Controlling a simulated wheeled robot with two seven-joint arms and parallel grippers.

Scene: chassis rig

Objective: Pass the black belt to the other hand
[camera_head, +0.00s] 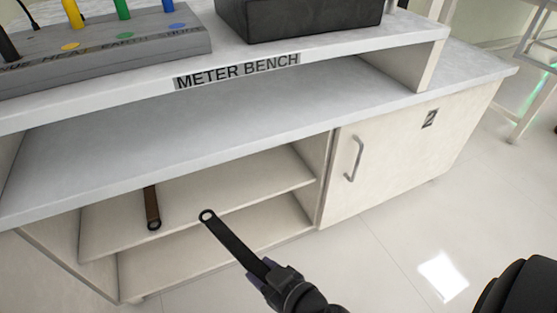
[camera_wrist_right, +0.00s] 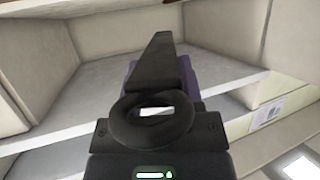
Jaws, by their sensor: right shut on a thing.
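The black belt (camera_head: 232,241) is a flat dark strip with a ring at its far end, held out toward the upper left in front of the open shelves. My right gripper (camera_head: 276,277) is shut on the belt near its lower end. In the right wrist view the belt (camera_wrist_right: 155,62) sticks out ahead of the gripper, with a loop of it (camera_wrist_right: 152,124) close to the camera. The gripper hides the part that it grips. My left gripper is not in view.
A brown strap (camera_head: 152,207) with a ring end lies on the upper open shelf (camera_head: 262,182). A closed cabinet door (camera_head: 385,165) with a handle is to the right. The worktop (camera_head: 200,143) under the "METER BENCH" label is bare. A grey panel (camera_head: 110,52) and a black case (camera_head: 300,18) stand above.

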